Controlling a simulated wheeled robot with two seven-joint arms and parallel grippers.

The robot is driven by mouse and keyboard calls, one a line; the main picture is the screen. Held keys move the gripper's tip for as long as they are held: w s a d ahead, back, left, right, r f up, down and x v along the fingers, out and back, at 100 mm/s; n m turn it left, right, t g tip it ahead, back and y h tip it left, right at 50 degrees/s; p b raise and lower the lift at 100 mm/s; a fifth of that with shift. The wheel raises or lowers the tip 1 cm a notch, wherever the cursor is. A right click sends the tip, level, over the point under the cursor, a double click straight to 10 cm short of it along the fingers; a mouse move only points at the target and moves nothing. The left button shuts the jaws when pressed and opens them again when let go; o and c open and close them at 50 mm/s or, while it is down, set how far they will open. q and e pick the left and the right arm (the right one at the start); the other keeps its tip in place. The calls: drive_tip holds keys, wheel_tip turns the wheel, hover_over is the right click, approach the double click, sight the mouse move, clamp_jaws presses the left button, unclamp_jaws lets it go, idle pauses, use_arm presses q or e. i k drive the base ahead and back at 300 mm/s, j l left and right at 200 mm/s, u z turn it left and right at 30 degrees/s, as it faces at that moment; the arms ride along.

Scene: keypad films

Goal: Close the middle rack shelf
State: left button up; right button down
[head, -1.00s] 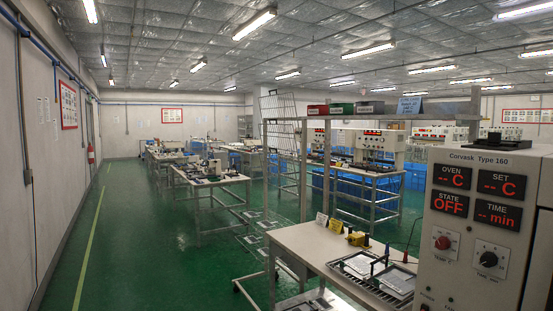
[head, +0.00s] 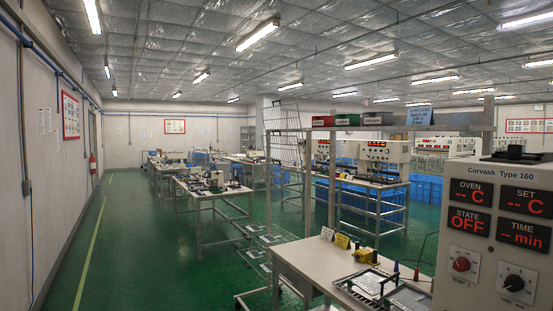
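Neither of my grippers shows in the head view. A grey metal rack frame (head: 335,165) stands at the middle, behind the near workbench, with bins on its top rail. An upright or steeply tilted wire mesh panel (head: 285,140) shows at its left side. Low wire shelf-like pieces (head: 262,258) show near the floor left of the bench. I cannot tell which piece is the middle shelf or how far it is open.
A white workbench (head: 312,262) with a wire tray (head: 375,290) and a yellow device (head: 364,255) is near right. An oven control box (head: 470,270) fills the right edge. Another bench (head: 212,194) stands farther left. The green floor (head: 140,250) at left is open.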

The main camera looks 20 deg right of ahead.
sight(280, 181)
drive_tip(key=i+l, duration=0.15)
drive_tip(key=i, duration=0.3)
drive_tip(key=i+l+u, duration=0.1)
drive_tip(key=i, duration=0.4)
drive_tip(key=i+l, duration=0.15)
drive_tip(key=i, duration=0.3)
drive_tip(key=i+l, duration=0.2)
drive_tip(key=i, duration=0.25)
drive_tip(key=j+u, duration=0.05)
